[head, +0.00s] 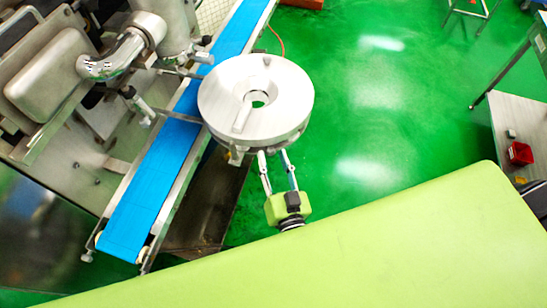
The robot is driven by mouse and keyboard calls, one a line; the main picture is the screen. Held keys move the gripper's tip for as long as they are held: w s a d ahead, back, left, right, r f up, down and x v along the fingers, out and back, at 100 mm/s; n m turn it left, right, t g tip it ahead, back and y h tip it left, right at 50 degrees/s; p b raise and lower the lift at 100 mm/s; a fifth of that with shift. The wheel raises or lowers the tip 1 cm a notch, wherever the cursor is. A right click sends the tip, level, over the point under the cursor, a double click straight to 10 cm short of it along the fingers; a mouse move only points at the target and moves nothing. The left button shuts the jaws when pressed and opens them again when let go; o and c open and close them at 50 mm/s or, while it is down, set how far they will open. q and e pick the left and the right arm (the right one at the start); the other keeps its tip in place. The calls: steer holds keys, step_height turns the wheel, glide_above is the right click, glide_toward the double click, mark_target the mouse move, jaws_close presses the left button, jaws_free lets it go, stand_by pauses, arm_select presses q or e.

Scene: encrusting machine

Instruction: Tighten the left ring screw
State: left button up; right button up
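A round pale-grey metal disc (289,90) with a central hole and a bar across its top shows in the middle of the head view, at the right edge of the conveyor. Small metal fittings (237,156) show under its near rim. My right gripper (275,155) is just on the near side of the disc, its two fingers apart and pointing up at the rim. Its fingertips are hidden at or under the rim, so I cannot tell whether they touch anything. I cannot pick out the left ring screw with certainty. My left gripper is not in view.
The steel encrusting machine (50,70) with pipes and rods stands at the left. A blue conveyor belt (150,200) runs diagonally past it, below the disc. Green floor (390,110) is open on the right. A table (515,130) with a red item (520,153) is at the far right.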

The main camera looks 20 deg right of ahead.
steer(key=shift+c, duration=0.2)
jaws_close()
